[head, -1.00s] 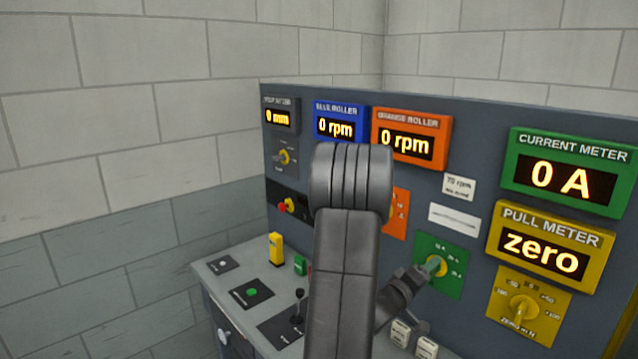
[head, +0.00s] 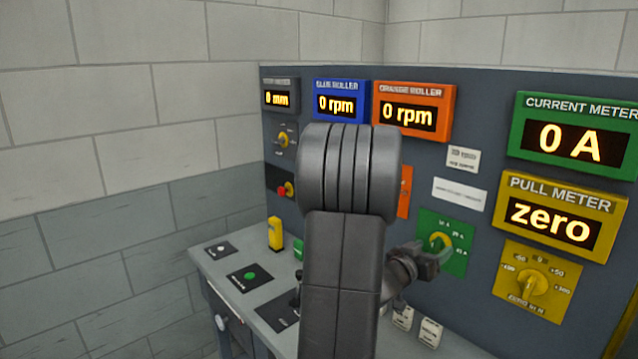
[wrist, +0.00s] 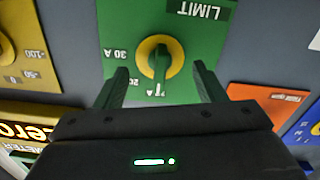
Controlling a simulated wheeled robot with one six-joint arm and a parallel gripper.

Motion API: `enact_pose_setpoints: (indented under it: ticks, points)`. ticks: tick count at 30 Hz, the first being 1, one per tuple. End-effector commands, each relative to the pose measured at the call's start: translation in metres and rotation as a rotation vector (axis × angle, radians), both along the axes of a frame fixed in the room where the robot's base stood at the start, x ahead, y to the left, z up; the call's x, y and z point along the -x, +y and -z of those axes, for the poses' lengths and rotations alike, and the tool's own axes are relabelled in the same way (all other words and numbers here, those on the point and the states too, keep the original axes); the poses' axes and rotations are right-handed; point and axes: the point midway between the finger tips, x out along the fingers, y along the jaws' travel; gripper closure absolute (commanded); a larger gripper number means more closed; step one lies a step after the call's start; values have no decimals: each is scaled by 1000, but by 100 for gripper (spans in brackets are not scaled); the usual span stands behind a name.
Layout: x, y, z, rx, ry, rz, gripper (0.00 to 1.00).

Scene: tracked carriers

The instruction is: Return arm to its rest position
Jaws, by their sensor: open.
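My gripper (head: 436,261) is just in front of the lower part of the green dial plate (head: 458,236) on the control panel. In the wrist view my gripper (wrist: 160,82) is open, with its two fingers apart and nothing between them. The knob (head: 438,242) also shows in the head view, just above the gripper. My grey arm link stands in the middle of the head view and hides part of the panel and the console.
The pull meter (head: 556,217) reads zero, above a yellow dial plate (head: 510,288). The green current meter (head: 575,138) reads 0 A. The blue and orange roller meters (head: 410,112) read 0 rpm. The console (head: 215,262) carries a yellow block (head: 275,234) and buttons. Brick walls stand behind.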

Motion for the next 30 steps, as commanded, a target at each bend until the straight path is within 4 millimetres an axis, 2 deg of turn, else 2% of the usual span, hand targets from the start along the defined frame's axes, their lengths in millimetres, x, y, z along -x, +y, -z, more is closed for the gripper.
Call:
enact_pose_setpoints:
  ticks: [9,23,30]
  points:
    - [0,0,1,-123,-139,-1,36]
    - [1,1,-1,-135,-150,-3,36]
    - [4,13,-16,-132,-158,-33,36]
